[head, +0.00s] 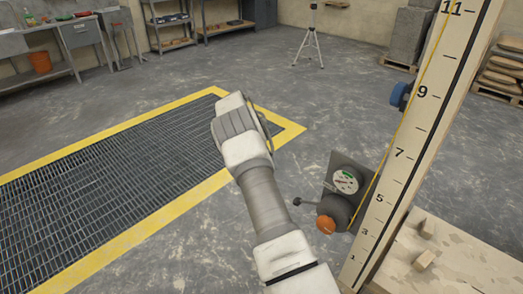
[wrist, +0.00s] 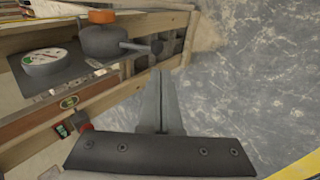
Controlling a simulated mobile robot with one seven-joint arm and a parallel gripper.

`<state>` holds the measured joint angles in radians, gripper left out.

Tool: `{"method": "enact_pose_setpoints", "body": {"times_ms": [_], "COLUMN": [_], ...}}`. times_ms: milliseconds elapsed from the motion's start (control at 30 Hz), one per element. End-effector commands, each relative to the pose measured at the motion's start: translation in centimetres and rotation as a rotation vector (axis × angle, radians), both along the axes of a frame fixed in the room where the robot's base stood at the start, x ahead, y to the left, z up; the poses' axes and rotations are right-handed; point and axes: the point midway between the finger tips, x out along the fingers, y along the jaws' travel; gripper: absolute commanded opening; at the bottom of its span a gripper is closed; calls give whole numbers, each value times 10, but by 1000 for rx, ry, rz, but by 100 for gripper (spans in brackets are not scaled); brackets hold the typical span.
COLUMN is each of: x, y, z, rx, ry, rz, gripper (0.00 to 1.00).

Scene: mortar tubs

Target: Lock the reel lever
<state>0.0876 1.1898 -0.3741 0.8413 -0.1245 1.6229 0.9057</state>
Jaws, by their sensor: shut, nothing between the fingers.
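The reel (head: 338,208) is a dark drum with an orange knob (head: 326,224), mounted on a grey plate beside a numbered post. Its lever (head: 308,203) is a thin dark rod with a black ball end, sticking out to the left in the head view. In the wrist view the reel (wrist: 100,42) is at the top and the lever (wrist: 135,45) points right. My gripper (wrist: 160,72) is shut and empty, its fingertips just below the lever's ball end in that picture; I cannot tell whether they touch. In the head view my arm hides the fingers.
A round gauge (head: 345,181) sits on the plate by the reel. The tall numbered post (head: 408,150) carries a blue knob (head: 399,95) higher up. A wooden board (head: 450,255) is at lower right.

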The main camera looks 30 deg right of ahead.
Motion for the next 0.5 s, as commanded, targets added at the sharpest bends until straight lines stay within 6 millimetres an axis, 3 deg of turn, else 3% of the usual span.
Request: {"method": "enact_pose_setpoints", "body": {"times_ms": [500], "x": [31], "y": [15], "z": [27], "rx": [0], "ry": [-1], "rz": [0], "gripper": [0]}}
